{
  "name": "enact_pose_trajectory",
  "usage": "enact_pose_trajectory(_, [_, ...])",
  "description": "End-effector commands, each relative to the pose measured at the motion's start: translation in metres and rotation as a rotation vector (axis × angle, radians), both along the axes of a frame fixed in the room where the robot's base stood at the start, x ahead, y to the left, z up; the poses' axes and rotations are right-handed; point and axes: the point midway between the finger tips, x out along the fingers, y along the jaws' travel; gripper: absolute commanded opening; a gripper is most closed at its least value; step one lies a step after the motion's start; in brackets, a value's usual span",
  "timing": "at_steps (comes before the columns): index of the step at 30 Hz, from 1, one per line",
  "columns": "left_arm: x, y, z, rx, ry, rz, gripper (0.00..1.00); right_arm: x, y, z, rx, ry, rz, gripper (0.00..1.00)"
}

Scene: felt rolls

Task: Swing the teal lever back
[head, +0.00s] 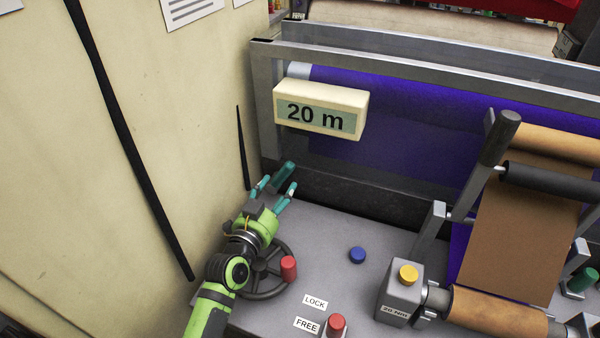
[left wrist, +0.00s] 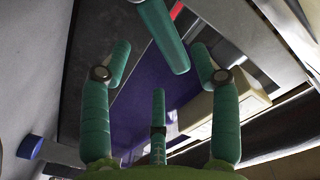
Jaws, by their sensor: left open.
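The teal lever (head: 284,173) is a short dark-teal bar at the back left of the grey bench, by the dark frame edge. In the left wrist view the lever (left wrist: 165,36) comes down from the top, ahead of the fingers and roughly between the two outer ones. My left gripper (head: 276,188) is open, its teal fingers spread close to the lever. I see no finger closed on it; whether one touches it I cannot tell. The lever's base is hidden. My right gripper is not in view.
A dark handwheel (head: 262,288) with a red knob (head: 289,268) sits under my left arm. A cream "20 m" display (head: 320,108) hangs above right of the lever. The beige wall (head: 190,130) is close on the left. A blue button (head: 357,255) stands to the right.

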Motion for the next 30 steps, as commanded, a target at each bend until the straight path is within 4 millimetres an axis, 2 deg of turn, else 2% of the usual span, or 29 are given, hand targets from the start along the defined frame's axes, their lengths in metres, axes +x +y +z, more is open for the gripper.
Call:
enact_pose_trajectory(1, [0.001, 0.0, -0.006, 0.0, -0.008, 0.003, 0.62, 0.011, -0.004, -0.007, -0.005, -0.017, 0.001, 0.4])
enact_pose_trajectory(3, [0.004, 0.0, -0.005, 0.001, -0.013, 0.005, 0.62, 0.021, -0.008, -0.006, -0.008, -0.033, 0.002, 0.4])
enact_pose_trajectory(5, [0.007, -0.002, -0.004, 0.001, -0.015, 0.005, 0.62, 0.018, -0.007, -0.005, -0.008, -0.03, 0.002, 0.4])
enact_pose_trajectory(12, [0.036, -0.014, -0.003, 0.0, -0.012, 0.004, 0.62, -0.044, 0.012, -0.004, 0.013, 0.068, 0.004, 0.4])
enact_pose_trajectory(14, [0.044, -0.017, -0.004, 0.001, -0.013, 0.005, 0.62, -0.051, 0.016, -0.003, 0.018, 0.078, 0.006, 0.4])
enact_pose_trajectory(17, [0.054, -0.022, -0.005, 0.002, -0.012, 0.003, 0.62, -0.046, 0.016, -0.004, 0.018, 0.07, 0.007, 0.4])
enact_pose_trajectory(24, [0.067, -0.027, -0.005, 0.002, -0.012, 0.004, 0.62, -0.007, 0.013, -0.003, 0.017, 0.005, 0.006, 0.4])
enact_pose_trajectory(30, [0.067, -0.027, -0.005, 0.001, -0.012, 0.004, 0.62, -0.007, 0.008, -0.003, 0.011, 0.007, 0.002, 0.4])
